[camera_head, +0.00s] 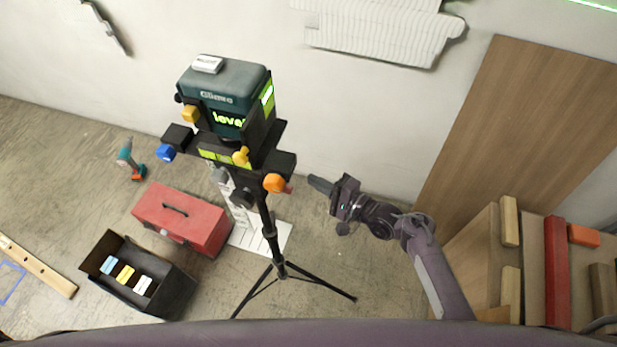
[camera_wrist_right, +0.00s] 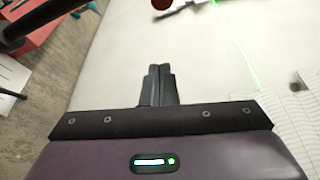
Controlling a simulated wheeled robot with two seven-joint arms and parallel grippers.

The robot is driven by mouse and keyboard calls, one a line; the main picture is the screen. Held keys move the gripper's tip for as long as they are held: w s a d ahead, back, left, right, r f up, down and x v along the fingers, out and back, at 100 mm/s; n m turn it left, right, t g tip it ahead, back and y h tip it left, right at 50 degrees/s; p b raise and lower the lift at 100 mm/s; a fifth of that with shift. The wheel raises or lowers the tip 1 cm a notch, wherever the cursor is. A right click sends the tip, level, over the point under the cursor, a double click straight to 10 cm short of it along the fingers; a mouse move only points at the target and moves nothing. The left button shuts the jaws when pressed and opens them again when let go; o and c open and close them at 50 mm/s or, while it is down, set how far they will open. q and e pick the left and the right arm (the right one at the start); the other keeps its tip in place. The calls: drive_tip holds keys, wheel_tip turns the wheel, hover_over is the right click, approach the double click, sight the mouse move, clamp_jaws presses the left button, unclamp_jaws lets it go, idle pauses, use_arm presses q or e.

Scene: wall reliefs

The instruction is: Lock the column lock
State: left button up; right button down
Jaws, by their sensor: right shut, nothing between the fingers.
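A tripod (camera_head: 273,235) with a dark green laser level (camera_head: 222,90) on top stands in the middle of the head view. Its head carries an orange knob (camera_head: 273,183) with a small red part (camera_head: 288,189) beside it, a blue knob (camera_head: 166,153) and yellow knobs (camera_head: 241,156). I cannot tell which part is the column lock. My right gripper (camera_head: 314,184) is shut and empty, just right of the red part and apart from it. In the right wrist view its fingers (camera_wrist_right: 160,72) are together, with a red round part (camera_wrist_right: 162,4) beyond them at the top edge. My left gripper is not in view.
A red toolbox (camera_head: 183,215) and an open black box (camera_head: 135,275) stand on the floor left of the tripod. A drill (camera_head: 130,160) lies farther left. A wooden panel (camera_head: 520,120) leans at the right.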

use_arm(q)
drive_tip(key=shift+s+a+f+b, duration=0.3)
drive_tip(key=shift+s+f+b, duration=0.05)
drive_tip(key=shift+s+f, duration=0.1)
use_arm(e)
drive_tip(key=v, duration=0.7)
drive_tip(key=shift+s+a+r, duration=0.25)
drive_tip(key=shift+s+r, duration=0.1)
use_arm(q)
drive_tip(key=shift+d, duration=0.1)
